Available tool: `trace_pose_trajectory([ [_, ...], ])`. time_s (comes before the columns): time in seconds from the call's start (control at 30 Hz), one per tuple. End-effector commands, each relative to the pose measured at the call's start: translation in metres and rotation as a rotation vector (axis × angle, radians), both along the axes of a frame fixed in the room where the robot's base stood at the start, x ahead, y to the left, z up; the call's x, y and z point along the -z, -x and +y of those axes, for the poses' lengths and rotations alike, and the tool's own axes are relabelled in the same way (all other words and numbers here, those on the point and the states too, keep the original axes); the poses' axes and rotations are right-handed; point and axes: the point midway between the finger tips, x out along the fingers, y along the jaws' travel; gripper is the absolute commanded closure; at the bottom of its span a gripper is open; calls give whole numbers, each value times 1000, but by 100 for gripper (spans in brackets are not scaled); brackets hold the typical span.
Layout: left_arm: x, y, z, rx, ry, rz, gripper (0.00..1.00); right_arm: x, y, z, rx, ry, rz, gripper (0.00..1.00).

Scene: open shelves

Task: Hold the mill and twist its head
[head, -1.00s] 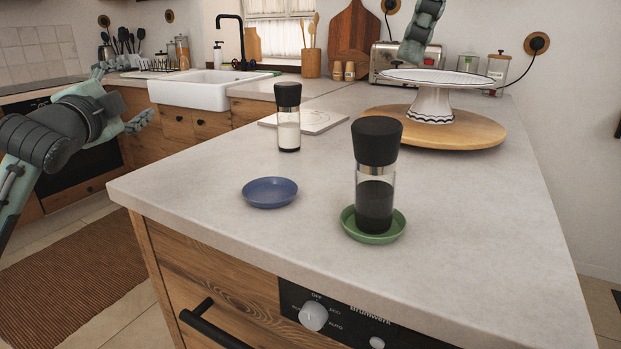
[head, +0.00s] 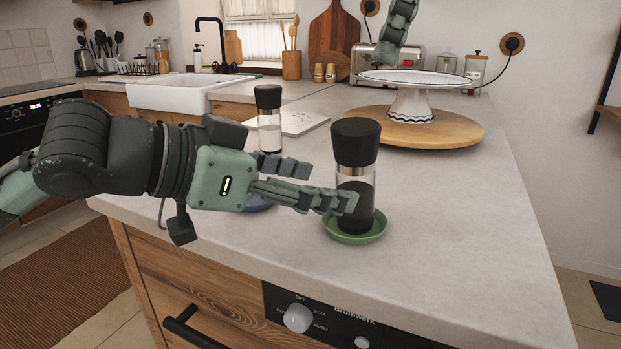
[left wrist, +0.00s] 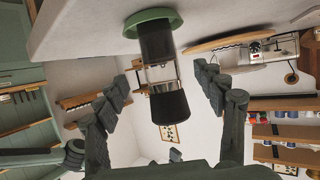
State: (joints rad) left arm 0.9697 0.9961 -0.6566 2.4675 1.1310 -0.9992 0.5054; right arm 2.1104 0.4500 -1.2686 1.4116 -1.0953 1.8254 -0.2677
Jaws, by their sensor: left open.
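The mill with dark contents (head: 355,150) stands upright on a green saucer (head: 357,237) near the counter's front. It has a black head and clear glass body. In the left wrist view the mill (left wrist: 166,75) appears upside down, between the two spread finger sides, with gaps beside it. My left gripper (head: 328,187) is open at the height of its glass body; the near finger covers part of the glass. A second mill with white contents (head: 269,128) stands further back. Part of my right arm or gripper (head: 396,30) shows above the cake stand; its jaws cannot be made out.
A blue saucer (head: 258,205) is mostly hidden behind my left gripper. A white cake stand (head: 410,103) is on a round wooden board (head: 455,134) behind the mill. A pale board (head: 302,122) lies by the second mill. The counter's right side is clear.

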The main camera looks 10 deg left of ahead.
Motion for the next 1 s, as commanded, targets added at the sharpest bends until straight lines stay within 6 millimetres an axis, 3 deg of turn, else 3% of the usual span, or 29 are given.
trace_pose_trajectory([
  [0.5, 25, -41, -48, 1, 2, 1, 30, 0, 0, 0, 0, 0, 0, 66],
  [0.87, 28, -45, -51, -1, 1, -1, 30, 0, 0, 0, 0, 0, 0, 66],
  [1.0, 28, -44, -51, -1, 1, -1, 46, 0, 0, 0, 0, 0, 0, 66],
])
